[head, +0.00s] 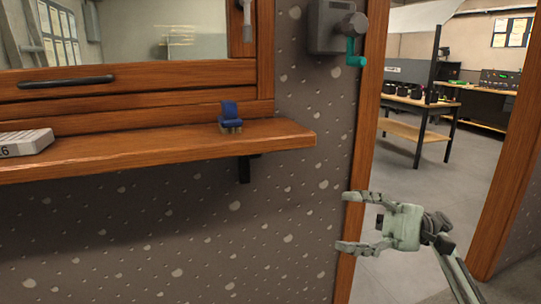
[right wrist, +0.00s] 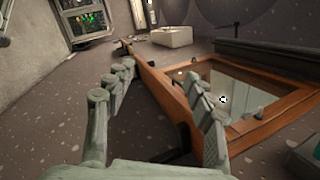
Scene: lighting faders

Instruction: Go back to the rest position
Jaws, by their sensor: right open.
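My right gripper (head: 350,222) is open and empty in the head view, at the lower right. Its fingers point left, in front of the speckled wall and the wooden door post. In the right wrist view its spread fingers (right wrist: 155,100) have nothing between them. Beyond them the wooden window frame (right wrist: 188,103) shows at the right. My left gripper is in neither view.
A wooden ledge (head: 270,138) holds a small blue object (head: 230,112) and a grey box (head: 25,142). A grey wall box (head: 328,25) has a teal handle (head: 351,50). Right of the door post (head: 360,140), an opening shows a workbench (head: 415,130) and clear floor.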

